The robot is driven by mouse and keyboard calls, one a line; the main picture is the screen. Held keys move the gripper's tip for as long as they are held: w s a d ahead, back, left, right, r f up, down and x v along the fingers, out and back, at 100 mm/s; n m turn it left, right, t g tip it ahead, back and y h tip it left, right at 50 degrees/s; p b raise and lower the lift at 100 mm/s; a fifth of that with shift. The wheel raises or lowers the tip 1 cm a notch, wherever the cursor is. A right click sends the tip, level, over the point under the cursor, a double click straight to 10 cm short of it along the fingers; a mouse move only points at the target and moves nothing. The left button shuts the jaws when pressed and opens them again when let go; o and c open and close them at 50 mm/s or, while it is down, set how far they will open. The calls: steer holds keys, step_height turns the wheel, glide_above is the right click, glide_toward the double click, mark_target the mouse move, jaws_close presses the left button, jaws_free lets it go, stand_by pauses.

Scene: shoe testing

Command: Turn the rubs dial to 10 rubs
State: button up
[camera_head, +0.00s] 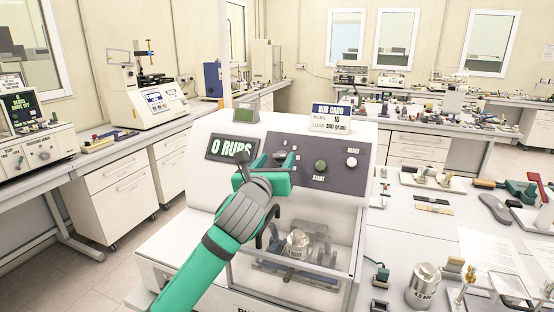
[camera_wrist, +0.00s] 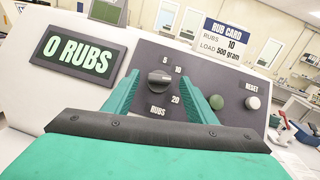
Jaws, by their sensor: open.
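The rubs dial is a dark round knob (camera_wrist: 160,78) on the tester's dark panel, with 5, 10 and 20 marked around its upper and right sides and RUBS below. Its grip bar lies roughly sideways; I cannot tell which mark it points to. The display (camera_wrist: 80,54) left of it reads 0 RUBS. My gripper (camera_head: 277,163) is open in front of the panel. In the wrist view its green fingers stand left and right of the dial, with nothing between them but the view of the knob. Contact cannot be made out. My gripper partly hides the dial in the head view.
A green START button (camera_head: 320,167) and a white RESET button (camera_head: 351,162) sit right of the dial. A rub card (camera_head: 328,118) on top reads 10 rubs, 500 gram. A clear-walled chamber (camera_head: 300,245) is below. The bench at right is cluttered.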

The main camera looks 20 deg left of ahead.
steer(key=shift+w, duration=0.75)
steer(key=shift+c, duration=0.7)
steer(key=c, duration=0.9)
steer(key=shift+c, duration=0.2)
steer(key=shift+n, duration=0.3)
steer(key=n+y, duration=0.2)
steer(key=n, duration=0.1)
steer(key=n+g+y, duration=0.1)
steer(key=shift+d, duration=0.3)
steer(key=shift+w+d+r+n+g+y, duration=0.1)
steer(key=shift+n+g+y, duration=0.6)
steer(key=shift+n, duration=0.65)
steer(key=shift+r+n+g+y, duration=0.1)
steer(key=shift+n+g+y, duration=0.55)
steer(key=shift+n, duration=1)
